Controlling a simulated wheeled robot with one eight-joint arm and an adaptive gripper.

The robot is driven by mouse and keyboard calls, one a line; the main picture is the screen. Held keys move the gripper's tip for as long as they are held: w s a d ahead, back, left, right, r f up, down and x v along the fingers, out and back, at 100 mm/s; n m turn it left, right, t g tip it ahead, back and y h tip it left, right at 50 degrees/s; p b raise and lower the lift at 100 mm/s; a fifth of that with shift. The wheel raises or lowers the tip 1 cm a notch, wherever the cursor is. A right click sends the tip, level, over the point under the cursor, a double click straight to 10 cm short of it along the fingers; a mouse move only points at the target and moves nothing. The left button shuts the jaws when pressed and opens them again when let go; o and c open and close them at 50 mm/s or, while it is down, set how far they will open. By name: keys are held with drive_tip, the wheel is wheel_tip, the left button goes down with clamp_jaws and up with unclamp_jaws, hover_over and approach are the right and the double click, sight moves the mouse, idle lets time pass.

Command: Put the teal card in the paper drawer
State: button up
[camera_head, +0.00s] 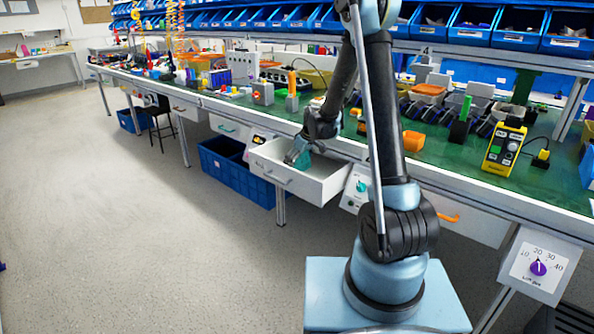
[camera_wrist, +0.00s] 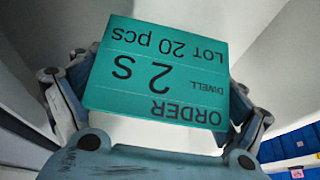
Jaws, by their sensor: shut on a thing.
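The teal card (camera_wrist: 160,70) is between my gripper's fingers (camera_wrist: 155,95) in the wrist view. Its print faces the camera upside down and reads "ORDER", "DWELL 2 S" and "LOT 20 pcs". My gripper is shut on it. In the head view my gripper (camera_head: 300,152) is low inside the open white drawer (camera_head: 330,185), and a bit of teal (camera_head: 303,160) shows there. White drawer walls surround the card in the wrist view. I cannot tell whether the card touches the drawer bottom.
The drawer hangs pulled out below the green bench (camera_head: 450,160). A box with a teal knob (camera_head: 361,186) is just right of it, and blue crates (camera_head: 225,165) stand to its left. A dial box with a purple knob (camera_head: 538,267) is at far right. Floor at left is clear.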

drive_tip(key=shift+f, duration=1.5)
drive_tip(key=o, duration=0.5)
drive_tip(key=shift+f, duration=0.1)
drive_tip(key=shift+s+d+r, duration=0.15)
drive_tip(key=shift+r, duration=0.55)
drive_tip(key=s+d, duration=0.2)
drive_tip(key=d, duration=0.1)
drive_tip(key=s+d, duration=0.5)
drive_tip(key=d, duration=0.1)
drive_tip(key=shift+s+d, duration=0.2)
drive_tip(key=shift+d, duration=0.05)
